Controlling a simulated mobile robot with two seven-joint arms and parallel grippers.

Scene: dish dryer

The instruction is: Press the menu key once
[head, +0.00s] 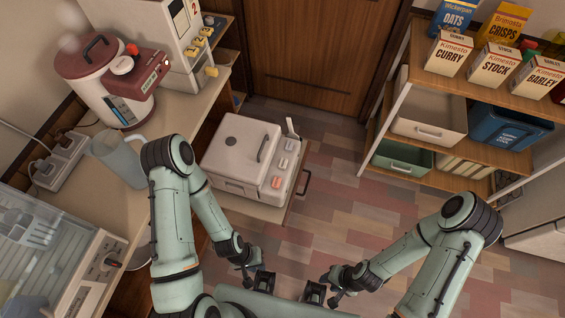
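No key that I can read as the menu key stands out; labels on the appliances are too small to read. A dish dryer (82,300) with a clear cover and a knob panel stands at the lower left, partly cut off. My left gripper (258,280) and my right gripper (318,292) are low at the bottom middle, close to my body and apart from every appliance. The fingers are too small and dark to tell whether they are open.
A tall white machine (160,30) with yellow buttons stands behind the cooker. A jug (118,158) and a socket strip (62,160) are on the left counter. A white lidded box (240,150) with buttons sits on a low pull-out shelf. Shelves (468,70) with cartons stand right. The middle floor is clear.

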